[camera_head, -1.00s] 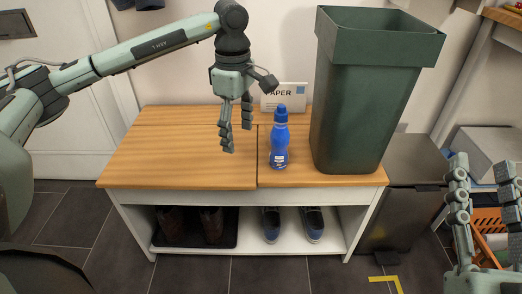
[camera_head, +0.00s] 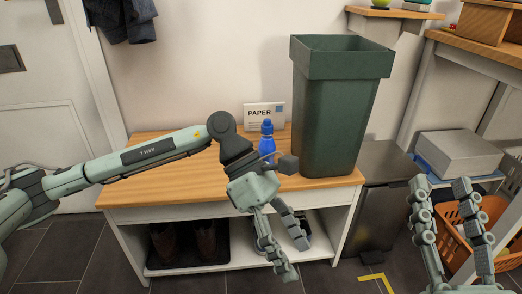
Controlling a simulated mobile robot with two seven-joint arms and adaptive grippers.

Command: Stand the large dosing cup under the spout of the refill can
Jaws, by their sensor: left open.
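I make out no large dosing cup and no refill can with a spout in this view. My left gripper (camera_head: 294,260) hangs in front of the wooden bench, fingers pointing down, apart and empty. Its wrist partly covers the bench's front edge and lower shelf. My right gripper (camera_head: 443,184) is at the lower right, fingers pointing up and spread apart, with nothing between them.
A blue bottle (camera_head: 267,145) stands on the bench (camera_head: 165,165), near a PAPER sign (camera_head: 263,114) and a tall green bin (camera_head: 330,115). Shoes are on the lower shelf. An orange basket (camera_head: 497,210) and grey box (camera_head: 460,153) are at right. The bench's left top is clear.

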